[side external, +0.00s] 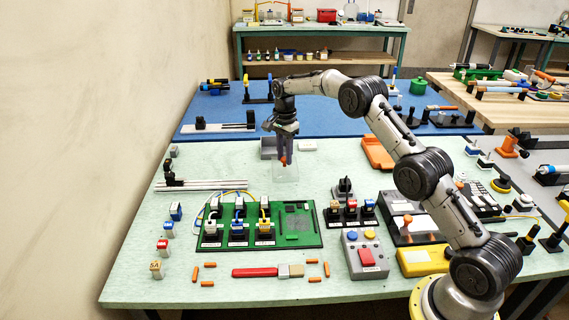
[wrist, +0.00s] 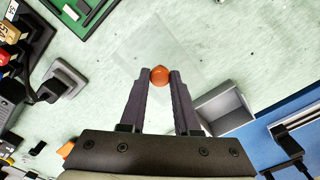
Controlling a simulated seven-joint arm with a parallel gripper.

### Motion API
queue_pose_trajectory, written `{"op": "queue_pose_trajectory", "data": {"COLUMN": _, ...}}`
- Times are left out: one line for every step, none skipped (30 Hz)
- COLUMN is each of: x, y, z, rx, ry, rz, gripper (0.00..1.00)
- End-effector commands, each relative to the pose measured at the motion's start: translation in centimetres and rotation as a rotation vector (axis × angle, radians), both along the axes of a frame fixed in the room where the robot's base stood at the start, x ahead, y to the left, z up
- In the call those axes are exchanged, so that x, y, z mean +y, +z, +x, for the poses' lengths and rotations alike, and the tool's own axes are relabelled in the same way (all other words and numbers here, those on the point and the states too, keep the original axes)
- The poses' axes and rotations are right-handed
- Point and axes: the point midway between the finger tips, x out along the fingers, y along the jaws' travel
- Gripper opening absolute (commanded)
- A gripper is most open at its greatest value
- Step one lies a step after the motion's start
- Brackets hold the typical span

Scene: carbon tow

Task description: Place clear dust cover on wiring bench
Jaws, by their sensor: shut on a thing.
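The clear dust cover (side external: 286,174) is a see-through box with an orange knob on top. It hangs under my gripper (side external: 284,157) near the back middle of the wiring bench (side external: 330,178), which has a pale green top. I cannot tell whether the cover's lower edge touches the bench. In the wrist view, my gripper (wrist: 159,76) is shut on the orange knob (wrist: 159,74), and the faint cover (wrist: 135,42) spreads out around it over the green top. Most of the cover's edges are hard to see.
A grey open box (wrist: 222,110) sits close beside the cover. A green circuit board (side external: 292,222) with connectors lies in front. A black-based switch (side external: 345,188) and an orange tray (side external: 378,153) stand to the right. Metal rails (side external: 205,185) lie at left.

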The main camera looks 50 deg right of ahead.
Motion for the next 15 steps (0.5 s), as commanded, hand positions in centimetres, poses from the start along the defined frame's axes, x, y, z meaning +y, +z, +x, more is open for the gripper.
{"op": "queue_pose_trajectory", "data": {"x": -0.1, "y": -0.6, "z": 0.2, "rx": 0.002, "ry": 0.000, "rz": 0.001, "gripper": 0.00}}
{"op": "queue_pose_trajectory", "data": {"x": 0.0, "y": -1.0, "z": 0.1, "rx": 0.004, "ry": 0.000, "rz": 0.001, "gripper": 0.00}}
{"op": "queue_pose_trajectory", "data": {"x": 0.0, "y": -1.6, "z": 0.1, "rx": 0.004, "ry": 0.000, "rz": 0.001, "gripper": 0.00}}
{"op": "queue_pose_trajectory", "data": {"x": 0.0, "y": -2.1, "z": 0.1, "rx": 0.003, "ry": 0.000, "rz": 0.001, "gripper": 0.00}}
{"op": "queue_pose_trajectory", "data": {"x": 0.0, "y": -2.5, "z": 0.1, "rx": 0.003, "ry": 0.000, "rz": 0.001, "gripper": 0.00}}
{"op": "queue_pose_trajectory", "data": {"x": 0.0, "y": -2.9, "z": 0.1, "rx": 0.003, "ry": 0.000, "rz": 0.001, "gripper": 0.00}}
{"op": "queue_pose_trajectory", "data": {"x": 0.0, "y": -3.1, "z": 0.1, "rx": 0.002, "ry": 0.000, "rz": 0.000, "gripper": 0.00}}
{"op": "queue_pose_trajectory", "data": {"x": 0.0, "y": -3.2, "z": 0.1, "rx": 0.001, "ry": 0.000, "rz": 0.000, "gripper": 0.00}}
{"op": "queue_pose_trajectory", "data": {"x": 0.0, "y": -3.2, "z": 0.1, "rx": 0.000, "ry": 0.000, "rz": 0.000, "gripper": 0.00}}
{"op": "queue_pose_trajectory", "data": {"x": 0.0, "y": -3.2, "z": 0.1, "rx": -0.001, "ry": 0.000, "rz": 0.000, "gripper": 0.00}}
{"op": "queue_pose_trajectory", "data": {"x": 0.0, "y": -3.2, "z": 0.1, "rx": -0.001, "ry": 0.000, "rz": 0.000, "gripper": 0.00}}
{"op": "queue_pose_trajectory", "data": {"x": 0.0, "y": -3.2, "z": 0.1, "rx": -0.001, "ry": 0.000, "rz": 0.000, "gripper": 0.00}}
{"op": "queue_pose_trajectory", "data": {"x": 0.0, "y": -3.2, "z": 0.1, "rx": 0.000, "ry": 0.000, "rz": 0.000, "gripper": 0.00}}
{"op": "queue_pose_trajectory", "data": {"x": 0.0, "y": -3.2, "z": 0.1, "rx": 0.000, "ry": 0.000, "rz": 0.000, "gripper": 0.00}}
{"op": "queue_pose_trajectory", "data": {"x": 0.0, "y": -3.3, "z": 0.1, "rx": 0.000, "ry": 0.000, "rz": 0.000, "gripper": 0.00}}
